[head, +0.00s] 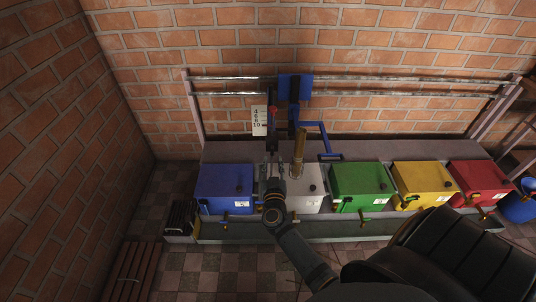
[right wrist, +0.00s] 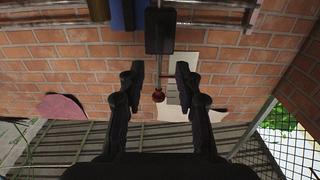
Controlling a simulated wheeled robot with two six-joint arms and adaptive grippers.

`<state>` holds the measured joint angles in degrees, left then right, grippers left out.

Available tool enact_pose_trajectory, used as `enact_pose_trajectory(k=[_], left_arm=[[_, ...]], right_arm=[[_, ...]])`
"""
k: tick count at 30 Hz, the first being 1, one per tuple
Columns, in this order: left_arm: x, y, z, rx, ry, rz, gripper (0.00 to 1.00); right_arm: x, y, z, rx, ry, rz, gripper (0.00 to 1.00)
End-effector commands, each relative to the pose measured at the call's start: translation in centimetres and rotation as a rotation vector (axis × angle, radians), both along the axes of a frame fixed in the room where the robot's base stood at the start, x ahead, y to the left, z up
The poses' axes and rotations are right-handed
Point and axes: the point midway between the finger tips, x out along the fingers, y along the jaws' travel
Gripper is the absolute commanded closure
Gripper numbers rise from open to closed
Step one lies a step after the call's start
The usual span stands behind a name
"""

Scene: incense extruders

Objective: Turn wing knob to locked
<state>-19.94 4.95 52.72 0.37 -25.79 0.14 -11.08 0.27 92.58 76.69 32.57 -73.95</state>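A small red knob (head: 273,109) shows on a dark upright part at the rail, beside a white number card (head: 259,121). In the right wrist view the red knob (right wrist: 158,96) hangs on a thin rod under a black block (right wrist: 160,32). I cannot make out wings or a locked mark. My right gripper (head: 272,160) is below the knob in the head view. In the right wrist view its fingers (right wrist: 160,72) are apart and empty, with the knob showing between them, seemingly beyond and untouched. My left gripper is not in view.
A blue carriage (head: 295,87) with a blue crank (head: 325,140) sits on metal rails. A brass-coloured cylinder (head: 299,146) stands close right of my gripper. Blue (head: 224,184), white (head: 306,197), green (head: 360,184), yellow (head: 424,181) and red (head: 480,180) boxes line the bench.

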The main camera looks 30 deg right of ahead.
Motion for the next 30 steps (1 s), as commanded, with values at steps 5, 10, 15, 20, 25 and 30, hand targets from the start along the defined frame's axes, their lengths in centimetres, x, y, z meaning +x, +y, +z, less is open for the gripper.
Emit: enact_pose_trajectory(k=[5,10,15,20,25,30], left_arm=[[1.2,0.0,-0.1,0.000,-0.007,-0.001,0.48],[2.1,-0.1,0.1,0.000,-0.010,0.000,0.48],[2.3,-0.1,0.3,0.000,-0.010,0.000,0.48],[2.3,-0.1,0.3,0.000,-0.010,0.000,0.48],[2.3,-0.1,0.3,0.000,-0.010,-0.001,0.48],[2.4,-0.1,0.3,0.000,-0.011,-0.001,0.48]], right_arm=[[3.3,-2.0,-0.2,-0.004,0.000,0.001,0.66],[5.1,-3.1,-0.2,-0.002,0.000,0.002,0.66],[5.6,-3.5,-0.1,0.000,0.002,0.001,0.66],[5.6,-3.4,-0.1,0.000,0.002,0.002,0.66],[5.6,-3.4,-0.1,0.000,0.002,0.002,0.86],[5.6,-3.4,-0.1,0.000,0.001,0.002,1.00]])
